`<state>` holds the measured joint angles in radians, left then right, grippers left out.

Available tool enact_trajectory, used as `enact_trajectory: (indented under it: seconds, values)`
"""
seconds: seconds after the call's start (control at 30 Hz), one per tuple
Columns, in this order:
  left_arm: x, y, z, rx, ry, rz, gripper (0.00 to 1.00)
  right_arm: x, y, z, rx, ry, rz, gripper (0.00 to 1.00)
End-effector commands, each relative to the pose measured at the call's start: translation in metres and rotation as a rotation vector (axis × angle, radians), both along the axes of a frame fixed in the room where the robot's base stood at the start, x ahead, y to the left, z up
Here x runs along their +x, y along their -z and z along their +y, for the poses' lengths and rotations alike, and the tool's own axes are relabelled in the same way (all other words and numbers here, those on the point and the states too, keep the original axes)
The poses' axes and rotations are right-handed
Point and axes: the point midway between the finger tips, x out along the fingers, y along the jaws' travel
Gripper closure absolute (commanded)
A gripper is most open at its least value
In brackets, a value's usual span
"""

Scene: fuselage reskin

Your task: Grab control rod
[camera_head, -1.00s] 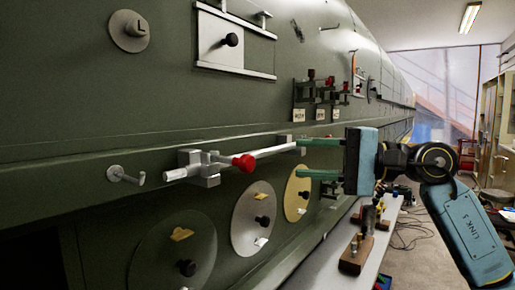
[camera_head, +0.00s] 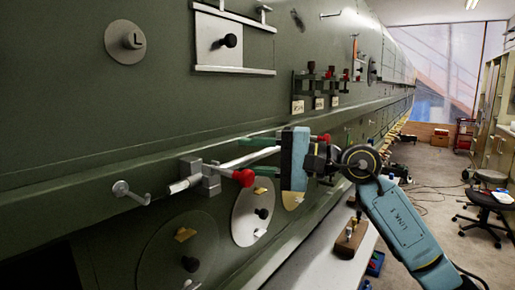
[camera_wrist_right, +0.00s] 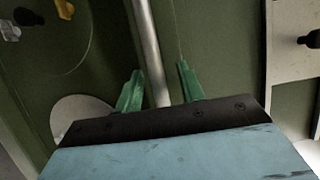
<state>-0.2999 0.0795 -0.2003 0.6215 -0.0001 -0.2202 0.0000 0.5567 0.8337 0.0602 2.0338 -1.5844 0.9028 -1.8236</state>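The control rod (camera_head: 250,157) is a pale metal bar running lengthwise along the green fuselage side, held in a grey clamp block (camera_head: 205,178) with a red knob (camera_head: 243,177). My right gripper (camera_head: 258,158) is at the rod's right part, with one green finger above it and one below. In the right wrist view the rod (camera_wrist_right: 148,50) passes between the two open fingers (camera_wrist_right: 158,88), with gaps visible on both sides. The gripper body hides the rod's far end in the head view. My left gripper is not in view.
Round plates with black knobs (camera_head: 263,213) lie below the rod. Levers with red and dark tops (camera_head: 312,85) stand out above. A bench (camera_head: 318,250) runs below; open floor lies to the right.

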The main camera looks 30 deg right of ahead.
Motion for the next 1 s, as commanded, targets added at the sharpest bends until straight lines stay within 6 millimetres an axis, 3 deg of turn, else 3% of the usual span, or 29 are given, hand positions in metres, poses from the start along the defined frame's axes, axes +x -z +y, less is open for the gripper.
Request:
enact_trajectory:
  seconds: [0.17,0.47,1.0]
  values:
    - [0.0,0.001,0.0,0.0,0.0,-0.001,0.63,0.0,0.001,0.0,0.0,0.001,0.0,0.61]
    - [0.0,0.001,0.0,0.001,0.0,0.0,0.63,0.0,0.001,0.0,-0.001,0.001,0.001,1.0]
    - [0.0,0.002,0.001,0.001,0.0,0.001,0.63,0.0,-0.009,-0.001,-0.001,0.001,-0.003,1.0]
